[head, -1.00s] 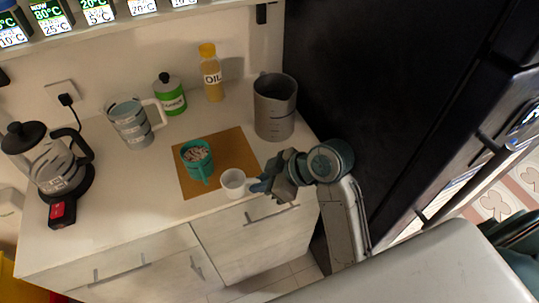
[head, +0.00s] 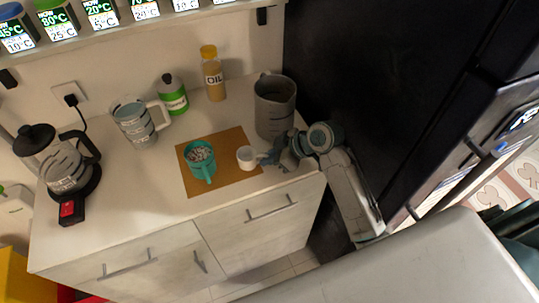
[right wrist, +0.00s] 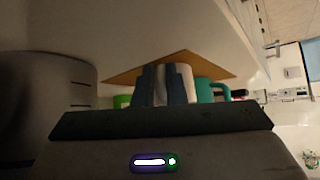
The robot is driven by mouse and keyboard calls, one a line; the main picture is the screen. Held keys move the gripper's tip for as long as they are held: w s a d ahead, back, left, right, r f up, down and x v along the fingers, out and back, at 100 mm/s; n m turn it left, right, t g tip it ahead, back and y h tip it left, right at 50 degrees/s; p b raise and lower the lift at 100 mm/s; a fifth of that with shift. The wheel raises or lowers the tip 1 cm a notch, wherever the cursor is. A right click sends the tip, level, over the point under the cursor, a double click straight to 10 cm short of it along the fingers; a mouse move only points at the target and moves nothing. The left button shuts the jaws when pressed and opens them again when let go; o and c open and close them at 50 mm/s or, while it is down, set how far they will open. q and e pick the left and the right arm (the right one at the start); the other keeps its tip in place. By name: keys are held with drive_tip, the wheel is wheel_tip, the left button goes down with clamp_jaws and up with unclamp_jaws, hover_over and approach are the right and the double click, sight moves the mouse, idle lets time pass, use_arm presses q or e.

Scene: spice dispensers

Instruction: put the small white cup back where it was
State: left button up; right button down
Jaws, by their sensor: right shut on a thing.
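The small white cup (head: 246,158) is upright at the right part of the brown mat (head: 222,146) in the head view. My right gripper (head: 264,157) reaches it from the right and is shut on it. I cannot tell whether the cup's base touches the mat or hovers just above it. A teal mug (head: 201,162) with pale contents stands on the mat to the left of the cup. My left gripper is not in view.
A grey pitcher (head: 274,106) stands close behind my right gripper. An oil bottle (head: 213,76), a green container (head: 172,96), a clear measuring jug (head: 135,124) and a glass kettle (head: 62,168) stand farther left. The counter in front of the mat (head: 150,215) is clear.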

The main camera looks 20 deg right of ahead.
drive_tip(key=shift+f, duration=0.1)
drive_tip(key=c, duration=1.5)
unclamp_jaws()
drive_tip(key=shift+s+d+r+p, duration=0.1)
drive_tip(key=shift+d+r+p, duration=0.1)
drive_tip(key=shift+r+p, duration=0.25)
drive_tip(key=p+v, duration=0.4)
drive_tip(key=v, duration=0.1)
drive_tip(key=shift+s+d+r, duration=0.2)
drive_tip(key=shift+d, duration=0.05)
drive_tip(key=shift+s+d+r+p, duration=0.25)
drive_tip(key=shift+d+r+p, duration=0.05)
drive_tip(key=shift+p, duration=0.1)
